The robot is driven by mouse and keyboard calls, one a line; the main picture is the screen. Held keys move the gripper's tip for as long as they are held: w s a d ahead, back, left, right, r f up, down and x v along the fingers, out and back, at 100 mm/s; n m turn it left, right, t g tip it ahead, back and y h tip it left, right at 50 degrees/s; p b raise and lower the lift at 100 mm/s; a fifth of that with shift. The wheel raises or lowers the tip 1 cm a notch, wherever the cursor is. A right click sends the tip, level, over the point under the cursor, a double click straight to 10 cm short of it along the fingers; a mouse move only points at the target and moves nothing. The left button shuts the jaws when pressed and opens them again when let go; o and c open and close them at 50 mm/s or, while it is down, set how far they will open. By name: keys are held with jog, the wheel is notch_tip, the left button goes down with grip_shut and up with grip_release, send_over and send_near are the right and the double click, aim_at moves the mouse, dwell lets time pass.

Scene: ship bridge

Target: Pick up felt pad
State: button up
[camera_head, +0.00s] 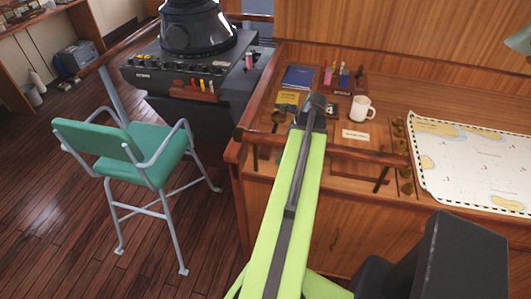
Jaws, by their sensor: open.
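I cannot pick out a felt pad for certain among the small things on the wooden desk (400,115). A small dark block with a white mark (331,109) sits left of the white mug (362,108). A flat pale label or card (356,134) lies in front of the mug. My green arm reaches up over the desk's front rail and ends in a dark joint, which hides part of the desktop behind it. No gripper fingers show.
A wooden rail (350,151) runs along the desk front. A blue book (298,77), a yellow booklet (288,99) and a pen holder (345,83) stand behind. A chart (480,165) covers the right. A green chair (150,160) and console (190,75) are left.

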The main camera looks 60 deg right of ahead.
aim_at(267, 148)
jog(key=w, duration=0.2)
jog(key=w+a, duration=0.1)
jog(key=w, duration=0.1)
jog(key=w+f+b, duration=0.1)
jog(key=shift+w+a, duration=0.4)
jog(key=shift+w+f, duration=0.1)
jog(key=shift+f, duration=0.1)
jog(key=shift+r, duration=0.15)
jog(key=c, duration=1.5)
jog(key=shift+o, duration=0.2)
jog(key=p+v, duration=0.2)
jog(key=w+p+v, duration=0.1)
jog(key=p+v, duration=0.2)
jog(key=shift+a+r, duration=0.15)
jog(key=shift+r, duration=0.25)
jog(key=s+d+r+p, duration=0.4)
jog(key=s+r+p, duration=0.1)
jog(key=s, duration=0.5)
jog(key=shift+d+r+p, duration=0.25)
jog(key=shift+r+p, duration=0.05)
jog(key=shift+p, duration=0.15)
